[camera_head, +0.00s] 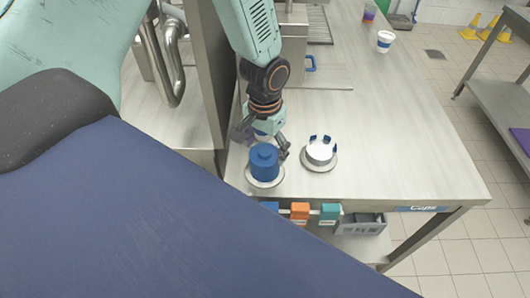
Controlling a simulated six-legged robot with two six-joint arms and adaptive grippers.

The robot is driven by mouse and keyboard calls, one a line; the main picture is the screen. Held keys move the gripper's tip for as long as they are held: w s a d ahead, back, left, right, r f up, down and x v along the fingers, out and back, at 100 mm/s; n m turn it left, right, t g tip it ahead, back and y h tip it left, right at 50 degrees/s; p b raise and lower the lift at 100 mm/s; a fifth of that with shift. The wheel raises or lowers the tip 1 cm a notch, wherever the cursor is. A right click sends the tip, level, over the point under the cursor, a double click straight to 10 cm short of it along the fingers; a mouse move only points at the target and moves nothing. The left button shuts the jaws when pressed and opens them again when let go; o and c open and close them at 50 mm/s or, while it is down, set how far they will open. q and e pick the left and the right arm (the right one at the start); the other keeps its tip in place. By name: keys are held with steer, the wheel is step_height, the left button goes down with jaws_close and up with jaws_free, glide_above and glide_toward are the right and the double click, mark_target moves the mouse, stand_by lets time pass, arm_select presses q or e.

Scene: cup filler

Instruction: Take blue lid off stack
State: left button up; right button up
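A stack of blue lids (264,166) with a small knob on top stands on a round pale base (265,184) near the front left edge of the steel table. My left gripper (262,145) comes down from above, just behind the stack. Its fingers are spread, one to the left and one to the right, and the right fingertip is close to the stack's side. I cannot tell whether it touches. A blue and white thing (262,134) shows partly between the fingers; the gripper hides the rest. My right gripper is out of view.
A white round holder (320,153) with blue prongs stands right of the stack. A blue-and-white cup (385,41) stands far back. The table's right side is clear.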

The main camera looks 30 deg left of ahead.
mark_target(264, 152)
arm_select(q)
steer(key=c, duration=0.3)
steer(key=shift+s+d+r, duration=0.1)
steer(key=shift+s+d, duration=0.05)
steer(key=c, duration=0.4)
steer(key=shift+c, duration=0.5)
steer(key=shift+w+r, duration=0.2)
steer(key=shift+r, duration=0.95)
steer(key=c, duration=0.5)
step_height(264, 152, up, 8)
steer(key=shift+f, duration=0.25)
steer(key=shift+a, duration=0.2)
